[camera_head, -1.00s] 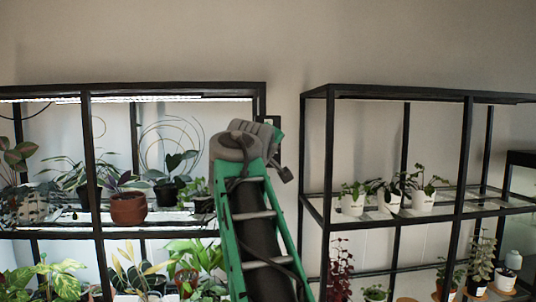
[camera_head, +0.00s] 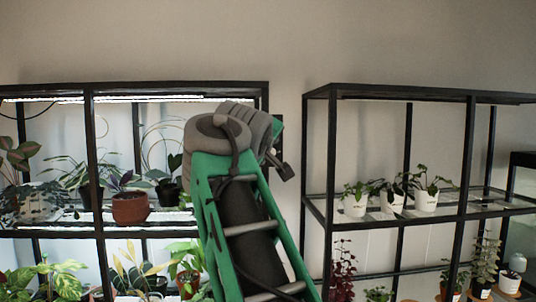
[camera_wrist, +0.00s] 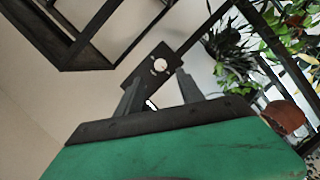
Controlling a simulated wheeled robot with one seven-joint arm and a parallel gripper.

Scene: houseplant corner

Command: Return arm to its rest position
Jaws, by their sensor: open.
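My arm (camera_head: 245,225), green with grey joints, rises in the middle of the head view in front of the gap between two shelf racks. My gripper (camera_wrist: 159,84) shows in the wrist view, tilted, with its two dark fingers apart above a green body. Nothing is between the fingers. I cannot make out the fingers in the head view.
The left black rack (camera_head: 90,160) holds several potted plants, including a brown pot (camera_head: 131,208). The right black rack (camera_head: 330,160) holds white pots (camera_head: 425,200) and other plants. The pale wall above the racks is clear. Leaves (camera_wrist: 225,50) and a reddish pot (camera_wrist: 285,115) show in the wrist view.

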